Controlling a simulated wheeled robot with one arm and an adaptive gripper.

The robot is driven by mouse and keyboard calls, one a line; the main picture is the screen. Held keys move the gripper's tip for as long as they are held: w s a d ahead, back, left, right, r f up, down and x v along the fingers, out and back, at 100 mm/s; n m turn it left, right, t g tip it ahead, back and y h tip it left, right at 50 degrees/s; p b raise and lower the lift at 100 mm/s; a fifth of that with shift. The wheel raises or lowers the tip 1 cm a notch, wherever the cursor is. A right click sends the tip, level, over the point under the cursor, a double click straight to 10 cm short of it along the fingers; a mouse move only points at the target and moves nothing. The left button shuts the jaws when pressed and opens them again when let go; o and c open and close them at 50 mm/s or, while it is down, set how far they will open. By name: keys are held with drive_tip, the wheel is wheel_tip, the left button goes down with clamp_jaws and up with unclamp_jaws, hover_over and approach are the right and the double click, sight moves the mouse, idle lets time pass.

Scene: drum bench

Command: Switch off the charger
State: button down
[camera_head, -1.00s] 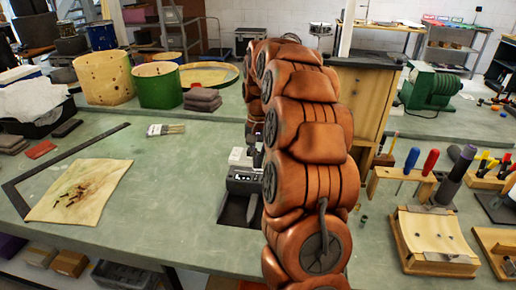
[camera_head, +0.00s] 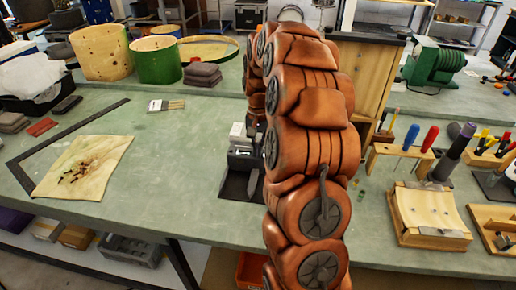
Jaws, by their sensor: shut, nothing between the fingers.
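The charger (camera_head: 242,150) is a small dark unit with a pale top part, on a black base (camera_head: 236,186) on the green bench. My brown segmented arm stands in front of it and hides its right side. Only a dark sliver of my gripper (camera_head: 258,128) shows, just left of the arm and close beside the charger's upper right. The gripper is shut with nothing held. Its fingertips are mostly hidden, and I cannot tell whether they touch the charger. The charger's switch cannot be made out.
Drum shells (camera_head: 101,53) stand behind. On the right are a screwdriver rack (camera_head: 400,158), a wooden block (camera_head: 430,215) and a wooden cabinet (camera_head: 362,85). The bench between cloth and charger is clear.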

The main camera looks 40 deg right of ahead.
drive_tip(key=shift+s+a+f+b, duration=0.1)
drive_tip(key=shift+f+b, duration=0.3)
drive_tip(key=shift+b, duration=0.2)
drive_tip(key=shift+r, duration=0.15)
drive_tip(key=shift+w+d+r, duration=0.25)
drive_tip(key=shift+w+d, duration=0.35)
drive_tip(key=shift+r, duration=0.1)
wheel_tip(320, 180, up, 14)
drive_tip(key=s+a+b, duration=0.1)
drive_tip(key=shift+s+a+b, duration=0.15)
drive_tip(key=shift+a+b, duration=0.05)
drive_tip(key=shift+b, duration=0.1)
idle(0.5)
